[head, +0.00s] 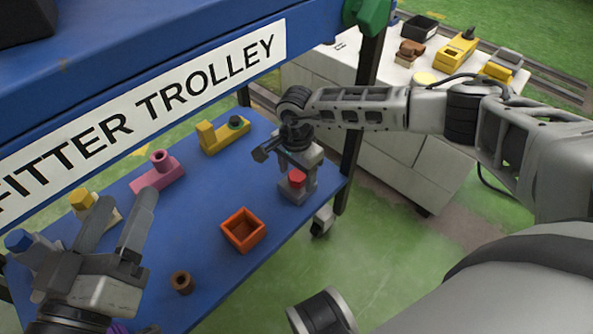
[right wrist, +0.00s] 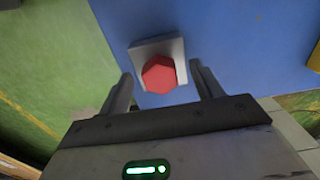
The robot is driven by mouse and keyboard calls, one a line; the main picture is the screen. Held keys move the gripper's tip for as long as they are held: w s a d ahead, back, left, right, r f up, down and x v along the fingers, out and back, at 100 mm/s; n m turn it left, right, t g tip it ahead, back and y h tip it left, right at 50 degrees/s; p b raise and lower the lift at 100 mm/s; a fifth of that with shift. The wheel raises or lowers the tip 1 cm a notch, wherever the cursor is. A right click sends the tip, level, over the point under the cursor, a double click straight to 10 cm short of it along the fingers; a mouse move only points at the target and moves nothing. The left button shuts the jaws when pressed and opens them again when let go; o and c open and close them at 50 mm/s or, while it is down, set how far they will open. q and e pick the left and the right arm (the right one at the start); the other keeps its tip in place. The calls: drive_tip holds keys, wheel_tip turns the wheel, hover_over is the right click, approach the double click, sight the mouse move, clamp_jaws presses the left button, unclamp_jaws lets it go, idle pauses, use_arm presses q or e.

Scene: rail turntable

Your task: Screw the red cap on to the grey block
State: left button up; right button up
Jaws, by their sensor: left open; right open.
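The red cap (head: 297,178) sits on the grey block (head: 295,195) near the right end of the blue table. In the right wrist view the red cap (right wrist: 160,75) covers much of the grey block (right wrist: 174,47), so I cannot tell how deep it sits. My right gripper (head: 299,168) is above the block, pointing down. Its fingers are open, one on each side of the cap, with visible gaps. My left gripper (head: 125,198) is open and empty over the left part of the table.
On the blue table (head: 215,185) are an orange open box (head: 243,230), a brown ring (head: 182,283), a pink block (head: 155,178), a yellow block (head: 224,136), a yellow-capped block (head: 82,199) and a blue-capped part (head: 18,240). The trolley's blue upper beam (head: 140,50) crosses above. A white bench (head: 345,65) stands behind.

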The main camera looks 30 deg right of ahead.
drive_tip(key=c, duration=1.3)
drive_tip(key=shift+o, duration=0.2)
drive_tip(key=m+p, duration=0.1)
drive_tip(key=m, duration=0.3)
drive_tip(key=shift+r+p, duration=0.15)
drive_tip(key=shift+p, duration=0.25)
drive_tip(key=shift+w+m, duration=0.1)
drive_tip(key=shift+m, duration=0.9)
drive_tip(key=shift+m+p, duration=0.65)
drive_tip(key=shift+m, duration=0.05)
drive_tip(key=m+p, duration=0.1)
drive_tip(key=m, duration=0.2)
drive_tip(key=shift+m+p, duration=0.3)
drive_tip(key=shift+m, duration=0.5)
